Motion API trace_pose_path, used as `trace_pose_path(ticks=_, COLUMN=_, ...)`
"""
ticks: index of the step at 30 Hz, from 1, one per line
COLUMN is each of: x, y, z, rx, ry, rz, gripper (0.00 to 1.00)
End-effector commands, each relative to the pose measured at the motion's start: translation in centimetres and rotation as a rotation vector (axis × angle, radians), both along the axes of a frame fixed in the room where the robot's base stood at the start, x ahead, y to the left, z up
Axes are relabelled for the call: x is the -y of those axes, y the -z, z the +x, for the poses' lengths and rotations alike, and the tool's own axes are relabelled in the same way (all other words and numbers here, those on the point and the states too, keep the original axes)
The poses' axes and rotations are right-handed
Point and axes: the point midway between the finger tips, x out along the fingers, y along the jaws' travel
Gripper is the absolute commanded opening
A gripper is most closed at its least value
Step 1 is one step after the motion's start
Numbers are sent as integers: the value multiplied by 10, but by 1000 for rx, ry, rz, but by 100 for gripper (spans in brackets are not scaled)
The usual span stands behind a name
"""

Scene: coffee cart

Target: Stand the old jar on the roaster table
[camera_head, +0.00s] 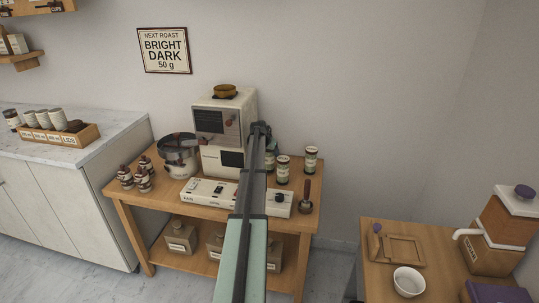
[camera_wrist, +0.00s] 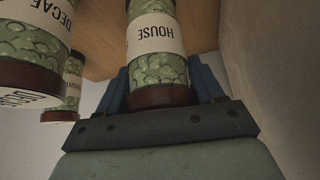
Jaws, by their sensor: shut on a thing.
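My gripper (camera_wrist: 164,88) is shut on a jar labelled HOUSE (camera_wrist: 152,40), which has green contents, a cream label and a brown lid. The wrist view shows it upside down, with a finger on each side. In the head view my gripper (camera_head: 261,130) is over the roaster table (camera_head: 125,191), beside the roaster (camera_head: 240,110). The jar partly hidden behind my arm there (camera_head: 271,158) appears to be the held one. I cannot tell whether its base touches the tabletop. Which jar is the old one cannot be read.
A DECAF jar (camera_wrist: 30,45) and a smaller-looking jar (camera_wrist: 70,92) are close beside the held one. Two jars (camera_head: 283,170) (camera_head: 311,160) stand right of my arm.

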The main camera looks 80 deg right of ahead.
Motion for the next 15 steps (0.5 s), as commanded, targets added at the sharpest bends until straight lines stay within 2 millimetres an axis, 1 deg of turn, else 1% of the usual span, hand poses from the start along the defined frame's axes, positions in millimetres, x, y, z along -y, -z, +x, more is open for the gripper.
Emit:
trace_pose_path(ticks=1, x=0, y=5, z=0, rx=0, ry=0, rz=0, gripper=18)
trace_pose_path(ticks=3, x=0, y=10, z=0, rx=0, ry=0, rz=-1, gripper=18)
trace_pose_path(ticks=14, x=0, y=13, z=0, rx=0, ry=0, rz=-1, gripper=18)
trace_pose_path(ticks=15, x=0, y=14, z=0, rx=0, ry=0, rz=0, gripper=68)
